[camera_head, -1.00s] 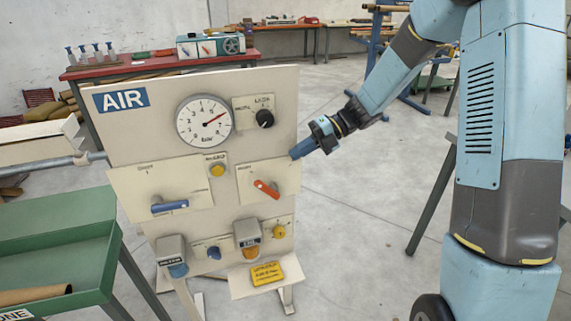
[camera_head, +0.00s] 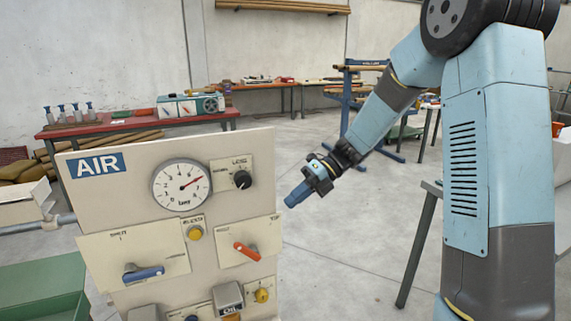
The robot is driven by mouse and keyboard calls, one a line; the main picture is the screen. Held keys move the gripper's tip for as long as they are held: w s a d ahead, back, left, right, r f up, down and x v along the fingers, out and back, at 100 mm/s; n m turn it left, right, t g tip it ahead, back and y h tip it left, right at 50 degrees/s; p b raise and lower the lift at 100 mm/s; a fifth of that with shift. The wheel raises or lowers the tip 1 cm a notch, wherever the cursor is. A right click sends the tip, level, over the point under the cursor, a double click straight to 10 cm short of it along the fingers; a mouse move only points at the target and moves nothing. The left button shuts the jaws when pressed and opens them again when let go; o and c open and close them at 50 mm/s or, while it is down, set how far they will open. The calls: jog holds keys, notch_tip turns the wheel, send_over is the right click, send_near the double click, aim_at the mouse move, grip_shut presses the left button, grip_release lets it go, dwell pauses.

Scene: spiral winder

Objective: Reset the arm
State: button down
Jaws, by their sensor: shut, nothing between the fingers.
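My gripper (camera_head: 297,195) is at the end of my light blue arm, to the right of the AIR panel (camera_head: 130,205). It is shut and empty, pointing down and to the left, and appears clear of the panel's right edge. The panel's lower part is cut off by the picture's bottom edge.
A green tray table (camera_head: 45,287) stands at lower left. A red bench (camera_head: 130,124) with bottles and a machine is behind the panel. A grey table leg (camera_head: 416,255) stands beside my arm at right. The floor (camera_head: 345,245) between panel and arm is clear.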

jog(key=s+d+r+n+t+h, duration=0.5)
jog(key=s+d+n, duration=0.5)
jog(key=n, duration=0.4)
jog(key=s+d+r+n+t+h, duration=0.5)
jog(key=s+d+r+n, duration=0.3)
jog(key=s+n, duration=0.5)
jog(key=shift+d+r+n, duration=0.25)
jog(key=shift+d+n, duration=0.75)
jog(key=shift+d, duration=0.25)
jog(key=shift+a, duration=0.1)
